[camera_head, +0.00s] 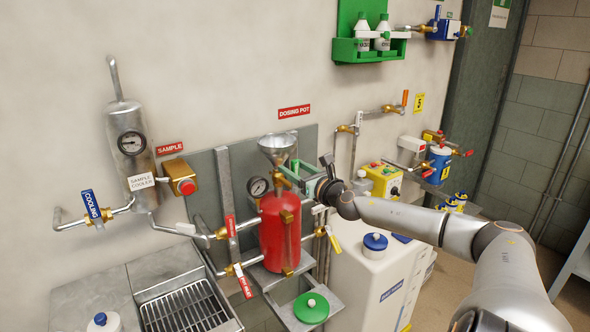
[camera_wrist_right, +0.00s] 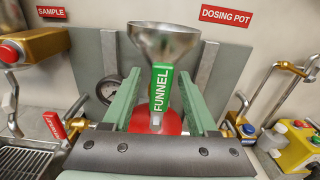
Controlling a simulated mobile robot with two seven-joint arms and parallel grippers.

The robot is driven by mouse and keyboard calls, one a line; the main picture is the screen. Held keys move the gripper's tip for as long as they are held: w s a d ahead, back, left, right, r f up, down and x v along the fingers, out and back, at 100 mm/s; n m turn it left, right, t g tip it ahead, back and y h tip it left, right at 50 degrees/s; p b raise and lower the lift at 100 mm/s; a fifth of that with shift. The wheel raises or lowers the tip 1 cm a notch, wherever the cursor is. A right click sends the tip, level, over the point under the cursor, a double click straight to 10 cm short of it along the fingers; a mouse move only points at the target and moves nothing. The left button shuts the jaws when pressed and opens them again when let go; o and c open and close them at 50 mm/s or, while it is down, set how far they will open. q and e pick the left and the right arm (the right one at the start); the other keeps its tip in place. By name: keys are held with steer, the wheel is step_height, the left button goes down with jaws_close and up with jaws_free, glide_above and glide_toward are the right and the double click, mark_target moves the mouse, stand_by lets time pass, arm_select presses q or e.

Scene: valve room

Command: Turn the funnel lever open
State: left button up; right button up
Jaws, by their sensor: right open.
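The metal funnel (camera_head: 277,146) sits on top of the red dosing pot (camera_head: 279,230). Its funnel lever (camera_wrist_right: 161,88) is a green handle with white FUNNEL lettering, upright just below the cone in the right wrist view. My right gripper (camera_head: 297,174) comes in from the right beside the funnel's neck. In the right wrist view its two green fingers (camera_wrist_right: 161,98) are apart, one on each side of the lever, with visible gaps. I cannot tell whether the fingertips reach past the lever. In the head view the gripper partly covers the lever. My left gripper is not in view.
A pressure gauge (camera_head: 258,187) is left of the funnel. A red-labelled lever (camera_head: 231,227) and pipes are left of the pot. A white container with a blue cap (camera_head: 375,242) stands below my right arm. A sample cooler (camera_head: 129,142) hangs farther left.

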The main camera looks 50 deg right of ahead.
steer(key=shift+s+f, duration=0.15)
steer(key=shift+s, duration=0.45)
steer(key=shift+s+a, duration=0.35)
steer(key=shift+s, duration=0.3)
steer(key=shift+s+a+r+p, duration=0.2)
steer(key=shift+s+p, duration=0.55)
steer(key=shift+p, duration=0.35)
steer(key=p, duration=0.2)
glide_toward(296, 169)
steer(key=shift+v, duration=0.95)
